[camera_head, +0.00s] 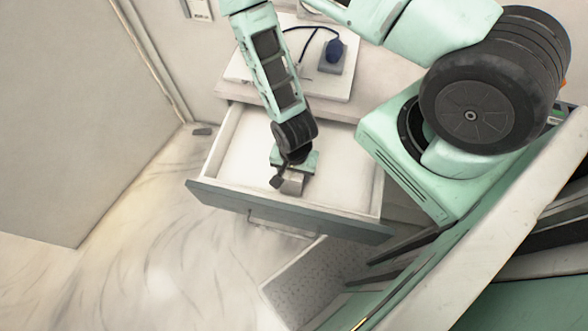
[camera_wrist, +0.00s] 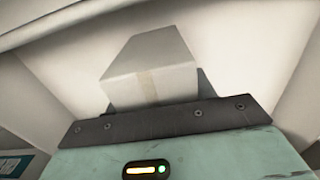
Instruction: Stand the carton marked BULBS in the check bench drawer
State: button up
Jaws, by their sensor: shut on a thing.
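A small pale grey box-shaped carton (camera_head: 292,184) is at my gripper (camera_head: 287,172), inside the open drawer (camera_head: 349,183) of the check bench. My gripper points down into the drawer and is shut on the carton. In the wrist view the carton (camera_wrist: 152,68) shows a plain top and a tape strip down one face, beyond the dark edge of my gripper. No BULBS marking can be read. Whether the carton's underside touches the drawer floor is hidden.
The drawer has pale side walls and a grey-blue front (camera_head: 290,212) with a handle. The drawer floor around the carton looks empty. A wall panel stands at left.

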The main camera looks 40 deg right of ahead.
jog(key=shift+f, duration=0.1)
jog(key=o, duration=1.2)
jog(key=shift+c, duration=0.2)
